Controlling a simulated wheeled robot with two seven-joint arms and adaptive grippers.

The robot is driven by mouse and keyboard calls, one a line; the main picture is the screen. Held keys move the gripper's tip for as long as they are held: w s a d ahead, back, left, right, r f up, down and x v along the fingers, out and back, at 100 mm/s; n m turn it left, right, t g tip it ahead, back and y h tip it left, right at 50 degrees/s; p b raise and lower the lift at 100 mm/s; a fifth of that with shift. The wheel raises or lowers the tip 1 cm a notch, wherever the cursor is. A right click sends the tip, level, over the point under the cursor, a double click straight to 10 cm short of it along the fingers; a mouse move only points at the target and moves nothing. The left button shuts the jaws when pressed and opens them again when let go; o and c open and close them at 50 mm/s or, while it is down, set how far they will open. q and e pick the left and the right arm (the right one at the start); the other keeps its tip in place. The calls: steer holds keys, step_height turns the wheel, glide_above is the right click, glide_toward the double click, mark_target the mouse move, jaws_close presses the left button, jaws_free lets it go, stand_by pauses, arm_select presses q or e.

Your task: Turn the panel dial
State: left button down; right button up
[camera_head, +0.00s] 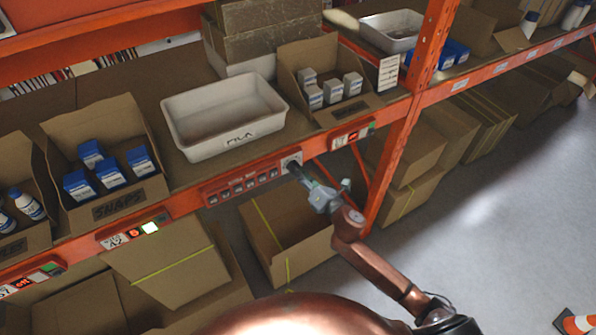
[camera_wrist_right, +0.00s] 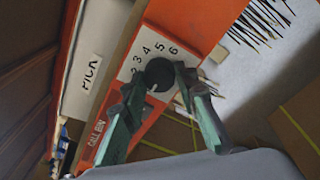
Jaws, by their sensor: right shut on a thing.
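The panel dial (camera_wrist_right: 158,72) is a dark round knob on a white plate (camera_wrist_right: 147,51) printed with numbers, of which 3, 4, 5 and 6 show in the right wrist view. In the head view the plate (camera_head: 290,157) sits at the right end of the orange button strip on the shelf's front beam. My right gripper (camera_head: 297,171) reaches the dial from the front right. In the right wrist view the fingers of the right gripper (camera_wrist_right: 157,85) are closed around the knob, one on each side. The knob's pointer cannot be made out. My left gripper is not in view.
The button strip (camera_head: 243,187) runs left of the dial. A white tray (camera_head: 225,143) stands on the shelf above it. An open box of small cartons (camera_head: 360,110) stands right of the tray. An orange upright (camera_head: 396,165) rises close to my right arm. Open floor lies at right.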

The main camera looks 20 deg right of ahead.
steer(key=shift+c, duration=0.6)
steer(key=shift+m, duration=0.4)
steer(key=m+h, duration=0.1)
steer(key=m, duration=0.7)
steer(key=m+t+h+p, duration=0.1)
steer(key=m, duration=0.7)
steer(key=m+t+p, duration=0.1)
steer(key=m, duration=0.7)
steer(key=shift+a+m+h, duration=0.2)
steer(key=shift+m+h, duration=0.2)
steer(key=shift+f, duration=0.1)
steer(key=o, duration=1.2)
steer(key=shift+c, duration=0.2)
